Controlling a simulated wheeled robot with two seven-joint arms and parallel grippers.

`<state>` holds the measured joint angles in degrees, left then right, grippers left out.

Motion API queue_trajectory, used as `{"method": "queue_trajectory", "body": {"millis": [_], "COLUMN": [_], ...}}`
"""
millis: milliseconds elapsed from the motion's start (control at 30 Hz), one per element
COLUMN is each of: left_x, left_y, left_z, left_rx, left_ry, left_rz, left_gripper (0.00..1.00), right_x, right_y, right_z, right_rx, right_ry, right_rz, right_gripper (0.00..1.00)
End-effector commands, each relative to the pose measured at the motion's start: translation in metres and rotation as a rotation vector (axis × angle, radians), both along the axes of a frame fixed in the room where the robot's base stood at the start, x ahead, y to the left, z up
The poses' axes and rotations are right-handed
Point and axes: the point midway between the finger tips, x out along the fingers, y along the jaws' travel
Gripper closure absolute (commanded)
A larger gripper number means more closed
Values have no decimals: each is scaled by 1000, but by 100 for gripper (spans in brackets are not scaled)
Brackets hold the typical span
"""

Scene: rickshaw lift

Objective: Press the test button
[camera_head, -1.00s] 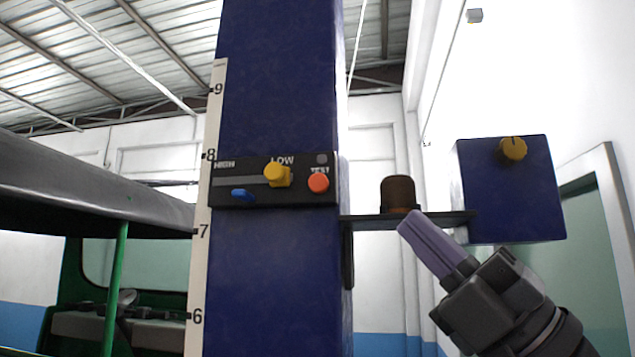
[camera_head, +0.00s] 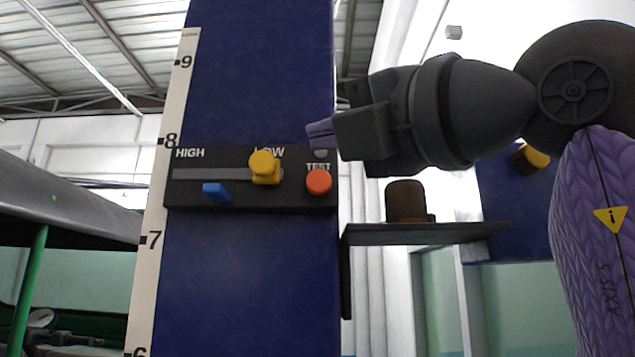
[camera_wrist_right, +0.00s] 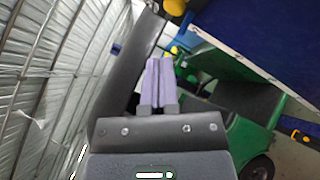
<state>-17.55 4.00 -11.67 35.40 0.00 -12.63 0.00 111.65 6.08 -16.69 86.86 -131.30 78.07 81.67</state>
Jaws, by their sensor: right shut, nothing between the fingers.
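The orange-red test button (camera_head: 318,181) sits at the right end of the black control panel (camera_head: 240,200) on the blue column, under the word TEST. My right gripper (camera_head: 318,132) is shut and empty, its purple fingertips just above the button in the head view. It covers part of the panel's top right corner. In the right wrist view the two purple fingers (camera_wrist_right: 158,65) lie together in front of the dark panel (camera_wrist_right: 130,75). The button cannot be made out there, and the gap between fingertips and panel cannot be told. My left gripper is not in view.
The panel also carries a yellow knob (camera_head: 264,167) and a blue slider (camera_head: 216,192). A shelf (camera_head: 425,234) with a brown cylindrical object (camera_head: 406,201) juts out right of the column (camera_head: 250,290). A blue box with a yellow knob (camera_head: 530,158) is partly behind my arm.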

Motion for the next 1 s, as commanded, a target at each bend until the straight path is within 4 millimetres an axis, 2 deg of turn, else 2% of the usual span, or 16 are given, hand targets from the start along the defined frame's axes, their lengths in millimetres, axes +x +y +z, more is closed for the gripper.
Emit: {"method": "queue_trajectory", "body": {"millis": [533,700,1000], "left_x": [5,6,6], "left_y": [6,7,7], "left_z": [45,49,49], "left_rx": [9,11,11], "left_ry": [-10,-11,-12], "left_rz": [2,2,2], "left_gripper": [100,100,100], "right_x": [73,83,84], "right_y": [0,0,0], "right_z": [3,1,0], "right_rx": [0,0,-1], "right_ry": [3,0,-1], "right_rz": [2,1,1], "right_gripper": [100,100,100]}}
